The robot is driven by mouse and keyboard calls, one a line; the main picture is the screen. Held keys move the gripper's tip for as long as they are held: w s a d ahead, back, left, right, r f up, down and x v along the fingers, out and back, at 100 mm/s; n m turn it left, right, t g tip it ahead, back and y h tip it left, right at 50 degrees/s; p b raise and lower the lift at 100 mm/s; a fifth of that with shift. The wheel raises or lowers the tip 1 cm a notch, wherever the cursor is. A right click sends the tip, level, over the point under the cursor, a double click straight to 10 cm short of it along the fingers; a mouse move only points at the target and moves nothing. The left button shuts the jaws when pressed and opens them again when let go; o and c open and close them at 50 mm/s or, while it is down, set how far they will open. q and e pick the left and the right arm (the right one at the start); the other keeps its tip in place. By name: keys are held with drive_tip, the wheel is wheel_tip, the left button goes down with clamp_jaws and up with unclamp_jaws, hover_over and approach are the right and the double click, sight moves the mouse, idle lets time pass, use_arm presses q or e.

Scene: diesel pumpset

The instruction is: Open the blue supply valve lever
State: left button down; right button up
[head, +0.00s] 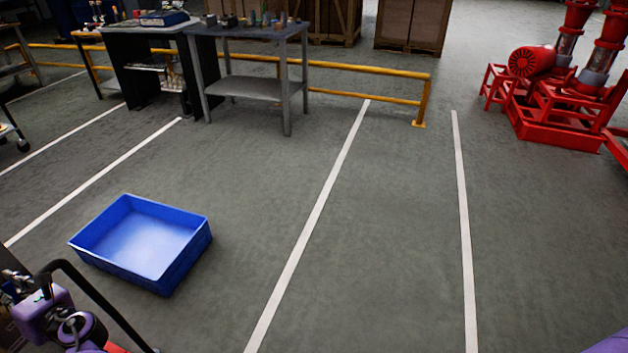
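I see no blue valve lever in the head view. Red pump equipment (565,85) stands on the floor at the upper right, with a round finned red housing and upright red and grey pipe sections. It runs out of the picture at the top and right edges. Neither gripper's fingers can be made out. Purple parts show at the bottom edge and the lower right corner, probably my own arms.
A blue open crate (182,262) sits on the floor at the left. A yellow rail (360,68) runs across the back. A grey workbench (250,88) and wooden crates (410,25) stand near it. The floor between white lines (312,220) is clear. Purple and black machinery fills the lower left.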

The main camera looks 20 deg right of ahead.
use_arm(q)
drive_tip(key=shift+w+d+m, duration=0.15)
drive_tip(key=shift+w+m, duration=0.05)
drive_tip(key=shift+m, duration=0.2)
drive_tip(key=w+d+f+m+p, duration=0.2)
drive_tip(key=f+m, duration=0.5)
drive_tip(key=m, duration=0.7)
drive_tip(key=shift+w+d, duration=0.5)
drive_tip(key=shift+w, duration=0.15)
use_arm(e)
drive_tip(key=shift+w+d+r, duration=0.15)
drive_tip(key=shift+d+r, duration=0.15)
drive_tip(key=shift+r, duration=0.3)
drive_tip(key=shift+w+d+r, duration=0.15)
drive_tip(key=shift+d+r, duration=0.1)
drive_tip(key=shift+r, duration=0.35)
use_arm(q)
drive_tip(key=c, duration=1.7)
unclamp_jaws()
drive_tip(key=v, duration=1.2)
use_arm(e)
drive_tip(key=shift+w+a+r, duration=0.1)
drive_tip(key=shift+w+r, duration=0.05)
drive_tip(key=shift+w, duration=0.45)
